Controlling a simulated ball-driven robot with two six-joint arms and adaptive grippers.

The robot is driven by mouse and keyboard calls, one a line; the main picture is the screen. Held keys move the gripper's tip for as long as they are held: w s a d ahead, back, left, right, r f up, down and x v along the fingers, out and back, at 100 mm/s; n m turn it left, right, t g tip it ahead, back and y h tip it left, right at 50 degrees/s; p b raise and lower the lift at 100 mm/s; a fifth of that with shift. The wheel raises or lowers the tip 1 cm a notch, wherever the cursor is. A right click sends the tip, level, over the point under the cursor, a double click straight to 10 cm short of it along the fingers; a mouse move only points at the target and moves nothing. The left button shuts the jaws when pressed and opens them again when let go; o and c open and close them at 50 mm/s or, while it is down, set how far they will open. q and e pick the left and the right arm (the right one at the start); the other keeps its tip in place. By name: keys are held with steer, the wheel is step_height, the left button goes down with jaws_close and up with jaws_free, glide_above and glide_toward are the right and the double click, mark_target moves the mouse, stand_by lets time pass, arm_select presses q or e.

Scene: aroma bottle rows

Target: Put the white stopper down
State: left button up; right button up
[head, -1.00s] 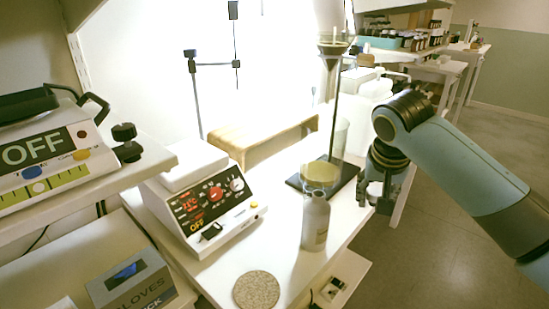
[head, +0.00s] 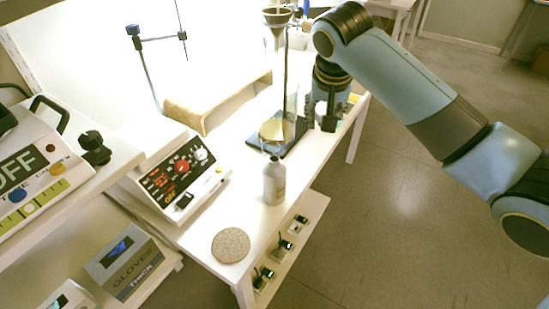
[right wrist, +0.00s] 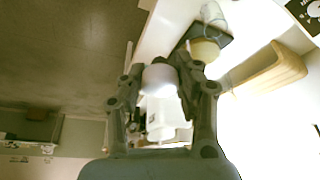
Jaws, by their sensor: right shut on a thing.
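My right gripper (head: 322,112) is at the table's right edge, just right of the dark stand base. My left gripper is not in view.
A stand with a funnel (head: 275,16) and a yellow-filled glass vessel (head: 272,132) is left of the gripper. Bare table surrounds the mat.

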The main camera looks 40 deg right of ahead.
glide_above(274, 156)
steer(key=s, duration=0.1)
step_height(274, 156, down, 6)
steer(key=f, duration=0.1)
steer(key=a+f+p, duration=0.1)
steer(key=shift+s+f, duration=0.15)
steer(key=shift+f, duration=0.15)
steer(key=shift+f+p, duration=0.3)
steer(key=shift+p, duration=0.05)
steer(key=shift+f, duration=0.3)
steer(key=shift+f, duration=0.2)
steer(key=o, duration=1)
